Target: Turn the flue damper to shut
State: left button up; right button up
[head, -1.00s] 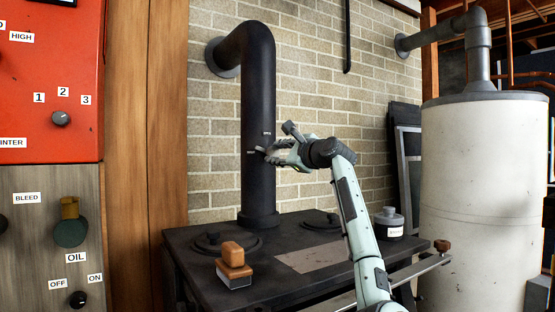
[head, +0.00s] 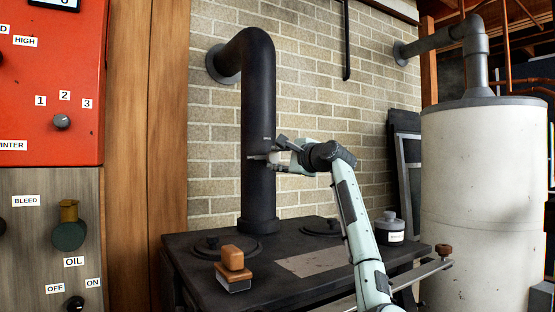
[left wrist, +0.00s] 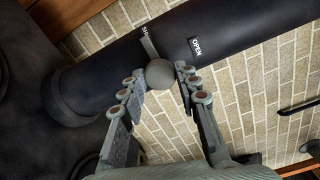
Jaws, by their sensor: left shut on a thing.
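The black flue pipe (head: 258,110) rises from the stove and bends into the brick wall. The damper handle (left wrist: 148,45) is a thin grey bar on the pipe, ending in a round grey knob (left wrist: 159,74). In the left wrist view an OPEN label (left wrist: 196,47) is on the pipe, right of the handle. A second label lies by the handle's upper end, partly hidden and not fully readable. My left gripper (head: 274,160) is beside the pipe, with its fingers (left wrist: 162,80) on both sides of the knob, shut on it.
A white tank (head: 484,190) stands at right. An orange panel (head: 50,90) is at left.

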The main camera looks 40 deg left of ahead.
pick_arm(q)
jog(key=o, duration=1.2)
jog(key=shift+c, duration=0.2)
jog(key=v, duration=1.2)
jog(key=shift+r, duration=0.1)
